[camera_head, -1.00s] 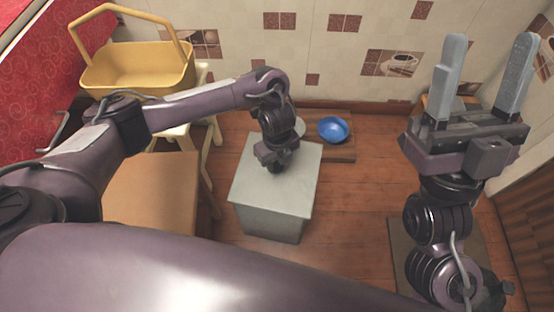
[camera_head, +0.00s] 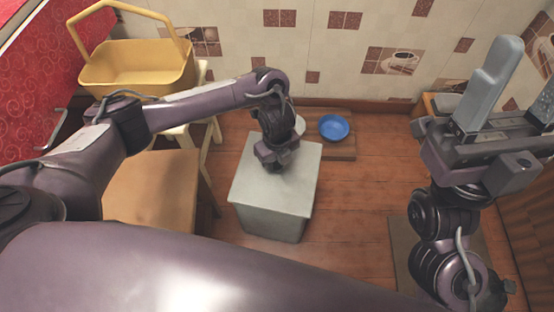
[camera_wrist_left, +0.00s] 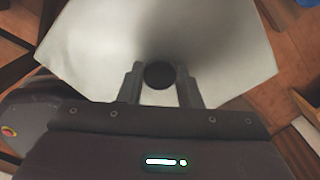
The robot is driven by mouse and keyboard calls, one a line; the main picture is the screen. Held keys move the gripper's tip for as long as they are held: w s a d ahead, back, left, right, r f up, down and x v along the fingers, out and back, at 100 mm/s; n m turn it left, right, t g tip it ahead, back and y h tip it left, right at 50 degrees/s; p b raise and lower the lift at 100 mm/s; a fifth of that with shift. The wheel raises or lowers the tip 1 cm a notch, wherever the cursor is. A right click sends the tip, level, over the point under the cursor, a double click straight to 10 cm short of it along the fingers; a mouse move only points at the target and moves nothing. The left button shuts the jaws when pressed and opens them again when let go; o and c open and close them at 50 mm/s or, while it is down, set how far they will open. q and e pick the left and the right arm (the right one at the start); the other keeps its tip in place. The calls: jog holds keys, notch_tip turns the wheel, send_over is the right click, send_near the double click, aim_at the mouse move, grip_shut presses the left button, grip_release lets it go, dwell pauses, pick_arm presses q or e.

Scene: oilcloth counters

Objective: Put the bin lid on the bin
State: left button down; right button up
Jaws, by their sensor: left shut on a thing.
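The bin (camera_head: 272,224) is a grey box standing on the wooden floor in the middle of the head view. The bin lid (camera_head: 296,192) is a flat grey square plate over the bin's top, and its edges look lined up with the bin. I cannot tell whether a thin gap is left. My left gripper (camera_head: 275,168) points down over the lid. In the left wrist view its fingers are shut on the lid's dark round knob (camera_wrist_left: 159,75), with the pale lid (camera_wrist_left: 90,45) spread below. My right gripper (camera_head: 520,95) is raised at the right, open and empty.
A blue bowl (camera_head: 333,127) sits on a low wooden board behind the bin. A yellow basket (camera_head: 135,68) stands on a stool at the back left. A wooden surface (camera_head: 150,195) lies left of the bin. Floor to the bin's right is clear.

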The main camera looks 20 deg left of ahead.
pick_arm(q)
jog(key=c, duration=0.9)
grip_release()
jog(key=shift+c, duration=0.2)
jog(key=shift+r, duration=0.1)
